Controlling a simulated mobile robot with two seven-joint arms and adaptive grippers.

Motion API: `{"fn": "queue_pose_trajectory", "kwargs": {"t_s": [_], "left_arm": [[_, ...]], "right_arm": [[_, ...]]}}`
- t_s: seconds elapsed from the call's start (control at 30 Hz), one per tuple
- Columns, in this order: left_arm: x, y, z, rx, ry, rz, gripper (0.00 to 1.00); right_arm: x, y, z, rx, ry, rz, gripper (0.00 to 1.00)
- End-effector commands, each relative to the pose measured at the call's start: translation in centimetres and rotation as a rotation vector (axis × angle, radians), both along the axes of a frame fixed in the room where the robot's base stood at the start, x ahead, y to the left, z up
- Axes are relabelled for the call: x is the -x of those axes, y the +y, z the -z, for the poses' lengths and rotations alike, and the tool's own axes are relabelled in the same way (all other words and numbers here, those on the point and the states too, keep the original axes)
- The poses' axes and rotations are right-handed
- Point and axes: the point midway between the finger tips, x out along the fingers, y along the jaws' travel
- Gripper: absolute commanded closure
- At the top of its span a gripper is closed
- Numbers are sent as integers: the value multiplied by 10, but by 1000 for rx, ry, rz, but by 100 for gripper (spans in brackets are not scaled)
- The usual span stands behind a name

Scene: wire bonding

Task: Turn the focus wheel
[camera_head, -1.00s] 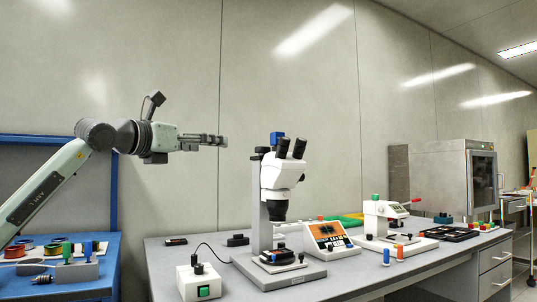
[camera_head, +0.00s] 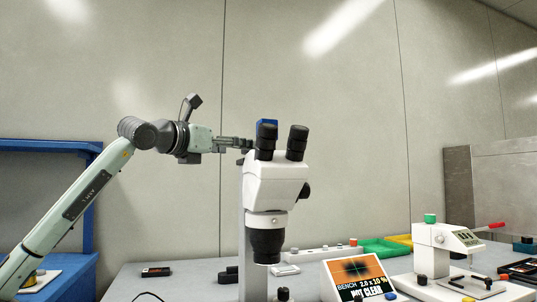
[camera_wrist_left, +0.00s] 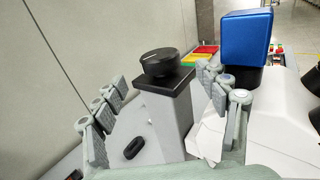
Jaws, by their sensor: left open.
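The white microscope (camera_head: 275,186) stands on the bench on a grey column. In the left wrist view a black round wheel (camera_wrist_left: 160,63) lies flat on a black plate on top of the grey column (camera_wrist_left: 168,125). My left gripper (camera_head: 250,146) reaches in from the left at the column's top, behind the eyepieces. Its fingers are spread in the left wrist view (camera_wrist_left: 160,98), one set on each side of the wheel and column, holding nothing. In the head view the wheel is mostly hidden. A black side knob (camera_head: 304,191) shows on the microscope head. My right gripper is not in view.
A blue block (camera_wrist_left: 246,38) stands close beside the right fingers, behind the eyepieces (camera_head: 282,141). A bench display (camera_head: 358,278) and a white device with a red lever (camera_head: 447,240) stand to the right.

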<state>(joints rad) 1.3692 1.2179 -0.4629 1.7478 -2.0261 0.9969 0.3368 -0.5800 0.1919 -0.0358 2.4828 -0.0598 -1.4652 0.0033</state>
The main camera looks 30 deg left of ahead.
Motion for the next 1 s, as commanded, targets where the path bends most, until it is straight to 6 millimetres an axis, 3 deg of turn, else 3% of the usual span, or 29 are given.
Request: {"fn": "queue_pose_trajectory", "kwargs": {"t_s": [0.17,0.33,0.6,1.0], "left_arm": [[-8,0,-1,2,0,0,27],[-31,-3,-2,3,0,2,27],[-70,-6,-1,3,0,2,27],[-78,-6,0,0,0,1,27]], "right_arm": [[9,-6,1,11,38,14,100],[29,-19,5,36,130,49,100],[18,-18,27,24,136,41,100],[16,-17,33,21,135,40,100]]}}
